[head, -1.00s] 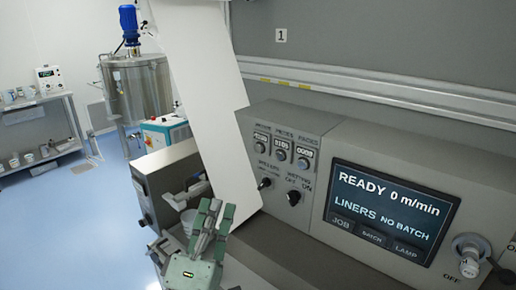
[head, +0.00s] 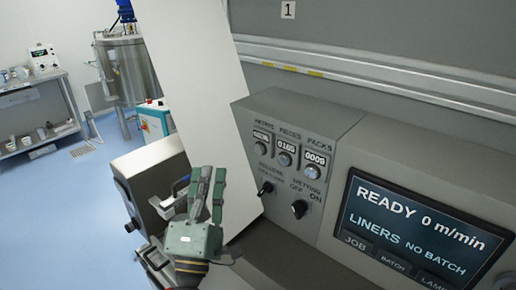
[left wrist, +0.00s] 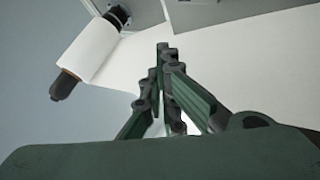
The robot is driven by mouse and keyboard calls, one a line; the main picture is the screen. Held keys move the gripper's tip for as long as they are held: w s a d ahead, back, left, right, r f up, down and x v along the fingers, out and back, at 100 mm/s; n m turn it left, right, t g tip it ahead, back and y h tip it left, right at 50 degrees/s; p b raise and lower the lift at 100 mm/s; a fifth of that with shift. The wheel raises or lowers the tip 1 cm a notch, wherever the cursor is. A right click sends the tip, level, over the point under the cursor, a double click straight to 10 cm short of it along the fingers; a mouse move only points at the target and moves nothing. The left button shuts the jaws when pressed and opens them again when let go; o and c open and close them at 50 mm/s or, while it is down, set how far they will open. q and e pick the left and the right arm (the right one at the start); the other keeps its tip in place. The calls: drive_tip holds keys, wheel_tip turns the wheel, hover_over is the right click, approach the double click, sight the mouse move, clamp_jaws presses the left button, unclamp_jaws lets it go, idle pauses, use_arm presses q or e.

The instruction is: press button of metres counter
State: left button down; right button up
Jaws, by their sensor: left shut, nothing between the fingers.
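The metres counter (head: 262,138) is the leftmost of three small counters on the grey control box. Its round button (head: 260,149) sits just below the display. My left gripper (head: 213,172) is shut and empty, fingers pointing up, in front of the white web and to the lower left of the counter, apart from it. In the left wrist view the left gripper's fingertips (left wrist: 163,48) meet in front of the pale web. My right gripper does not show.
The pieces counter (head: 286,148) and packs counter (head: 315,161) sit right of it, with two black knobs (head: 299,209) below. A screen (head: 420,230) reads READY 0 m/min. The white web (head: 195,80) hangs left of the box. A white roll (left wrist: 90,50) shows in the left wrist view.

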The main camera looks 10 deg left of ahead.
sight(259, 149)
use_arm(q)
drive_tip(key=w+d+b, duration=0.1)
drive_tip(key=w+d, duration=0.4)
drive_tip(key=w, duration=0.3)
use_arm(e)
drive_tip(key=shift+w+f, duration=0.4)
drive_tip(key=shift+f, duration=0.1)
use_arm(q)
drive_tip(key=shift+a+f, duration=0.1)
drive_tip(key=shift+f, duration=0.05)
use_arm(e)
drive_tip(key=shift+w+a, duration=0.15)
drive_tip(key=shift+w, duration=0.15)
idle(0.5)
use_arm(q)
drive_tip(key=shift+w+d, duration=0.3)
